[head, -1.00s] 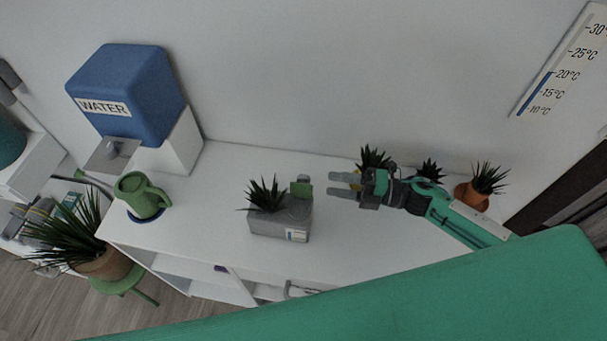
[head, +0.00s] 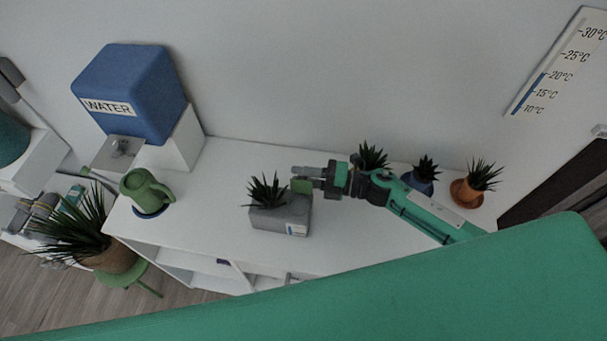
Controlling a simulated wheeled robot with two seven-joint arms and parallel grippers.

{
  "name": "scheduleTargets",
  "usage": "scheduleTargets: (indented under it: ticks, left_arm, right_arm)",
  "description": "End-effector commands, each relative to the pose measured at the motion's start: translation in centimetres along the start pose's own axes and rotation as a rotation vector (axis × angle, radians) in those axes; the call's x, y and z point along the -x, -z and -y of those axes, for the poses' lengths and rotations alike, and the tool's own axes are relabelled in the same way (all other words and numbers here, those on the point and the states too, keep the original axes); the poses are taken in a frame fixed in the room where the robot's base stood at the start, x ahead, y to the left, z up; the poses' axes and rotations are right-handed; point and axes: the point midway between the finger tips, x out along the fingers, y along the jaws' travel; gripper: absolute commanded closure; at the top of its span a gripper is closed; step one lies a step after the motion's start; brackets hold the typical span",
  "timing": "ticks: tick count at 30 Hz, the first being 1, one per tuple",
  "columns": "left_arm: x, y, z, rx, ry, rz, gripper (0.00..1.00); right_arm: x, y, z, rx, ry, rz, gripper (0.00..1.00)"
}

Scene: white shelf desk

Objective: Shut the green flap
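The green flap (head: 301,186) stands raised at the right side of a grey planter box (head: 280,220) on the white desk. A spiky plant (head: 266,190) grows from the box's left part. My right gripper (head: 303,175) reaches in from the right. Its fingertips are right at the flap's upper edge and overlap it in the head view. I cannot tell whether they touch it, or how far apart the fingers are. The gripper hides part of the flap and the box's back right. My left gripper is not in view.
On the white desk (head: 215,195), a green watering can (head: 146,190) and a blue water tank (head: 130,88) stand at the left. Several small potted plants stand at the right behind my arm, one in an orange pot (head: 466,192). The desk between can and planter is clear.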

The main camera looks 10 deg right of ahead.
Motion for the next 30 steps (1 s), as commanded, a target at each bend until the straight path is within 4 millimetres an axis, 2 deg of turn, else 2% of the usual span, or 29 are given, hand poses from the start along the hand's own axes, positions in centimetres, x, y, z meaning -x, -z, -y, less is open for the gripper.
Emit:
scheduleTargets:
  ticks: [1,2,3,14,20,30]
  left_arm:
    - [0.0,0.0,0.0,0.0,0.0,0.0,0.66]
    - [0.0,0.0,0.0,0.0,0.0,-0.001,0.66]
    - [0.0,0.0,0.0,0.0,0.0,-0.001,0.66]
    - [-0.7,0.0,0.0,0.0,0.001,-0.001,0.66]
    - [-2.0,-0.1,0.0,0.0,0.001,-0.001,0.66]
    - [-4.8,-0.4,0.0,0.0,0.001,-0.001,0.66]
  right_arm:
    - [0.0,0.0,0.0,0.0,0.0,0.0,0.86]
    - [0.0,0.0,0.0,0.0,0.0,0.0,0.92]
    - [0.0,0.0,0.0,-0.001,0.001,0.0,0.93]
    - [0.0,0.3,0.0,0.063,0.0,-0.001,0.93]
    - [0.1,0.7,-0.2,0.192,0.0,-0.002,0.93]
    - [0.1,1.9,-0.7,0.509,0.0,-0.002,0.93]
